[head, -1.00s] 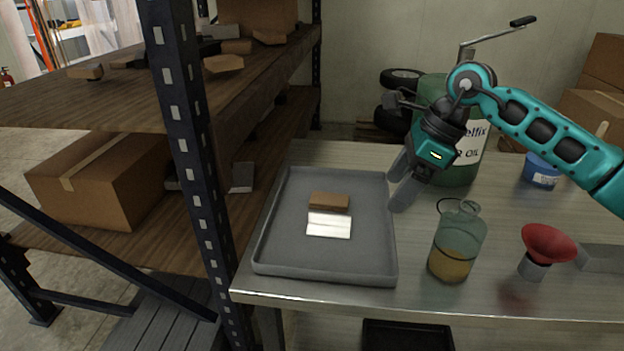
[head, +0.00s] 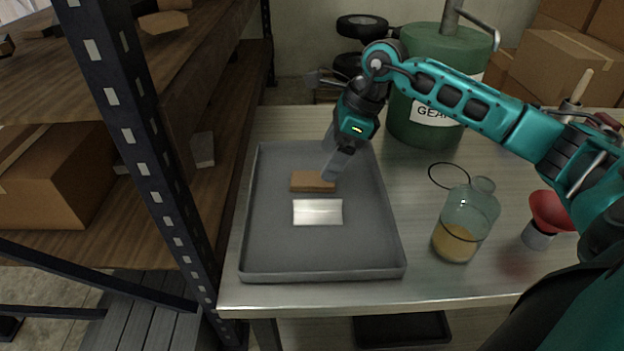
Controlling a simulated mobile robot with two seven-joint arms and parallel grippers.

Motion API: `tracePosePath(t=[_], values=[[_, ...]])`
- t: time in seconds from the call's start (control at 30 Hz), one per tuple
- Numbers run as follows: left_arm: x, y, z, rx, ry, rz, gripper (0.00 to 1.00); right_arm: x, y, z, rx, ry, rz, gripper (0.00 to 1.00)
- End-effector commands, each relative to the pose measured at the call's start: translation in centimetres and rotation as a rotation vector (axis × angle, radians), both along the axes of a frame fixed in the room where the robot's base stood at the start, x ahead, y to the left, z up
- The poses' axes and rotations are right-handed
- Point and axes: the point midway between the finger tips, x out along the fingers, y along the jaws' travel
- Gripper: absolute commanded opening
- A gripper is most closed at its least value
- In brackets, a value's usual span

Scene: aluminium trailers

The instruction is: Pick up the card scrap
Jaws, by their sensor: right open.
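The card scrap (head: 306,181), a small flat brown piece, lies in the grey tray (head: 270,262) on the metal bench. A shiny silver piece (head: 317,212) lies just in front of it in the same tray. My right gripper (head: 332,164) is open and empty over the back right of the tray, at the right end of the card scrap. Its near finger appears to overlap the scrap's right edge; I cannot tell whether it touches. My left gripper is not in view.
A glass jar of amber liquid (head: 466,222) and a red funnel (head: 550,211) stand right of the tray. A green oil drum (head: 428,125) stands behind. A dark shelf post (head: 128,120) rises at the left. The tray's front part is bare.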

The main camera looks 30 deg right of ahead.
Motion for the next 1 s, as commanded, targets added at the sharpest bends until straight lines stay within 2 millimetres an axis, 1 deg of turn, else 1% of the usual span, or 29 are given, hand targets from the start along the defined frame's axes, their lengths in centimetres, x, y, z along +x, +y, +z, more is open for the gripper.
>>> tracePosePath(t=[0.13, 0.3, 0.4, 0.5, 0.7, 0.77, 1.0], values=[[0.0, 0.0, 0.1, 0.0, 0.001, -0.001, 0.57, 0.2, 0.3, -1.1, 0.001, 0.003, 0.0, 0.83], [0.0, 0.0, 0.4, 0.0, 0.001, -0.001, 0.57, 0.9, 0.9, -3.6, 0.003, 0.004, 0.0, 0.83], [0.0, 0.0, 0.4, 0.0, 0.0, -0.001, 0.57, 1.2, 1.2, -4.7, 0.001, 0.002, 0.0, 0.83], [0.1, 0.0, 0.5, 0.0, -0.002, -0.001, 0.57, 1.3, 1.3, -5.1, 0.001, 0.001, 0.0, 0.83], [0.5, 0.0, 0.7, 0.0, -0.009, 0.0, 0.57, 1.3, 1.3, -5.2, 0.0, 0.0, 0.0, 0.83], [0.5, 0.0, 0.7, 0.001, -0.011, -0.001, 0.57, 1.3, 1.3, -5.2, 0.0, 0.0, 0.0, 0.78], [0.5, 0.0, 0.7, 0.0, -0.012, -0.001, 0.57, 1.3, 1.3, -5.1, 0.0, 0.0, 0.0, 0.55]])
